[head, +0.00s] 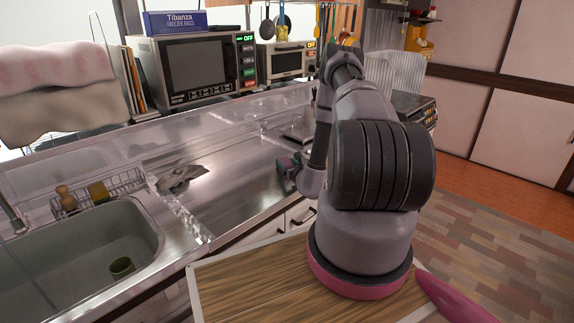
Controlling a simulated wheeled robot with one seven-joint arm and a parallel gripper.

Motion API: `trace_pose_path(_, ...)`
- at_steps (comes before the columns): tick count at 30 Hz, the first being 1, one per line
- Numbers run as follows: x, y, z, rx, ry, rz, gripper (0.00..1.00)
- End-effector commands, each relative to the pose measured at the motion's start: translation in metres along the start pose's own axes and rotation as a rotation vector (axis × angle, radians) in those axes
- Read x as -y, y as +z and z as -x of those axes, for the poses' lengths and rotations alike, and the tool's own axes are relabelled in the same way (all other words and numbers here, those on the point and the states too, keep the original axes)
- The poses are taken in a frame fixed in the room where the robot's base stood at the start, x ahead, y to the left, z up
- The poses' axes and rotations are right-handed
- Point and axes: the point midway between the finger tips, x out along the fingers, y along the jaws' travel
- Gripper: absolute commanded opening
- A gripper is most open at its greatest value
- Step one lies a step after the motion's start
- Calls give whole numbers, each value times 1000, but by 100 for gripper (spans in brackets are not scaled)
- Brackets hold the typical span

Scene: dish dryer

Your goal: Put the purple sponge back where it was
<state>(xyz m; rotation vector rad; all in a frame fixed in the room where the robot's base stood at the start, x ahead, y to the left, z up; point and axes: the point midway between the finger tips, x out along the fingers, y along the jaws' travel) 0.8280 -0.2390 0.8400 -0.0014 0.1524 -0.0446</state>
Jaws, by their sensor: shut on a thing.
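My gripper (287,165) is low over the steel counter, right of its middle, and partly hidden by my own arm. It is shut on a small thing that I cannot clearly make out. No purple sponge can be told apart in the head view. A wire rack (128,183) stands along the back rim of the sink (150,228). It holds a brown brush-like thing (66,198) and a yellowish-brown sponge-like block (97,190).
A crumpled grey cloth or bag (182,178) lies on the counter (232,178). A microwave (190,70) and a toaster oven (287,60) stand on the back shelf. The counter between cloth and gripper is clear.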

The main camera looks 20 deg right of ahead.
Motion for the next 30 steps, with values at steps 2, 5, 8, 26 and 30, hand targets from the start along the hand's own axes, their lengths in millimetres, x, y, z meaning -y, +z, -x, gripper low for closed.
trace_pose_path(2, 0, 0, 0, 0, 0, 0, 10)
trace_pose_path(5, 0, -1, 0, -1, 0, 0, 10)
trace_pose_path(8, 0, -2, 0, 0, 1, 0, 83)
trace_pose_path(26, 0, -1, 42, -5, 1, -2, 100)
trace_pose_path(30, 0, 0, 73, -5, 0, -3, 100)
